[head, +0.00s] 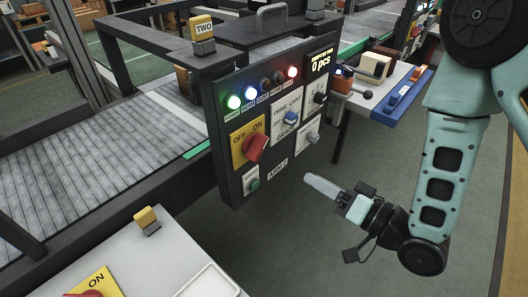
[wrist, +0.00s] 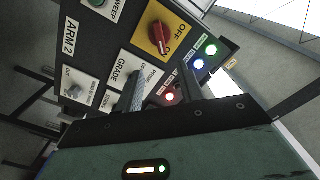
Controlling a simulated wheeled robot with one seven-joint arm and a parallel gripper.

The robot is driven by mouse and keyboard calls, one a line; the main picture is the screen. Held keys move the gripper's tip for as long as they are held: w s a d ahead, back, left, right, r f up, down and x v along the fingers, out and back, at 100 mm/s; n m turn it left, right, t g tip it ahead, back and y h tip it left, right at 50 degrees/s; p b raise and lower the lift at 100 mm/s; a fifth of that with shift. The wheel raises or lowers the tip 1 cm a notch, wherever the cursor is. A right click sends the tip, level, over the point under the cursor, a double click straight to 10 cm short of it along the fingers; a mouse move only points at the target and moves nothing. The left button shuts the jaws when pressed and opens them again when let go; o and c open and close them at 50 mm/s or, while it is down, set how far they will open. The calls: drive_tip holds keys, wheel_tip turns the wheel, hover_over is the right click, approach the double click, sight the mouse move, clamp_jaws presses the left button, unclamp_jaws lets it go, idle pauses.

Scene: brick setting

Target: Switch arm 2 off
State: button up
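A dark control panel (head: 232,146) marked TWO stands in the middle of the head view. Its ARM 2 label (wrist: 69,38) is readable in the wrist view, beside a pale plate with a small grey knob (wrist: 73,83). That grey knob also shows at the panel's lower right in the head view (head: 312,138). Which way it points is too small to tell. My gripper (head: 308,180) is in front of the panel's lower right, apart from it. In the wrist view its two fingers (wrist: 161,88) stand apart with nothing between them.
The panel also bears a red OFF/ON knob (head: 255,148) on yellow, a blue GRADE knob (head: 291,118), a green button (head: 253,185) and lit green, blue and red lamps. A conveyor (head: 65,160) lies left. A grey table (head: 165,245) is at the front left. Open floor lies below my gripper.

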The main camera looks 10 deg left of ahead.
sight(263, 149)
drive_tip(key=b+x, duration=0.7)
drive_tip(key=x, duration=0.8)
drive_tip(key=shift+w+a+b, duration=0.15)
drive_tip(key=shift+b, duration=0.25)
clamp_jaws()
